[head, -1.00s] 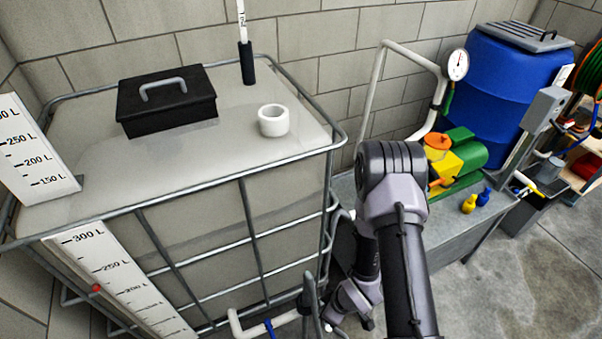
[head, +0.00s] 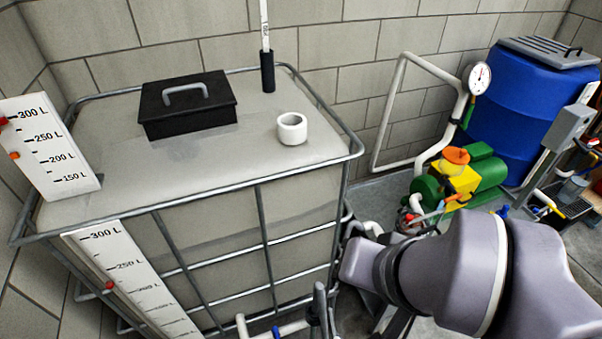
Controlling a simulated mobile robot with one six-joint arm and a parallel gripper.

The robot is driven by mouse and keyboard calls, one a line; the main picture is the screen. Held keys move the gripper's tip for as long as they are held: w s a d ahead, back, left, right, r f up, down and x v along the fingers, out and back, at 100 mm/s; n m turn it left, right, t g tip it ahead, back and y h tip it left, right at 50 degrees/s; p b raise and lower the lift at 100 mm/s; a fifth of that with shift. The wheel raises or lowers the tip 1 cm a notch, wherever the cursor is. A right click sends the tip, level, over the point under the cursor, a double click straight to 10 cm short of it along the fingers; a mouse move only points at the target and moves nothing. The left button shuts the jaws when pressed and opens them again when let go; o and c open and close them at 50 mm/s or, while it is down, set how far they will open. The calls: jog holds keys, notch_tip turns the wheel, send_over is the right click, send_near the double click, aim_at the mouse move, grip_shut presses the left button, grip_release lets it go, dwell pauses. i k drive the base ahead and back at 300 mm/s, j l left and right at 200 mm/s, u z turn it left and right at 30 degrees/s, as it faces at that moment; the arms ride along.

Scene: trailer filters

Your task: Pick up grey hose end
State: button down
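I cannot make out the grey hose end for certain. A dark grey looped piece (head: 320,312) stands at the bottom edge, beside the white pipe at the front of the tank; it is cut off and I cannot tell whether it is the hose. My arm fills the lower right of the head view. My gripper cannot be made out, and what lies behind and below the arm is hidden.
A caged tank (head: 225,150) fills the left, with a black box (head: 188,112) and a white ring (head: 292,128) on top. A green and yellow pump (head: 462,182) and a blue barrel (head: 530,110) stand beyond my arm. White piping (head: 400,95) runs along the wall.

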aim_at(314, 310)
jog(key=j+z, duration=1.35)
jog(key=k+j+z, duration=0.15)
jog(key=j+z, duration=0.15)
jog(key=z, duration=0.15)
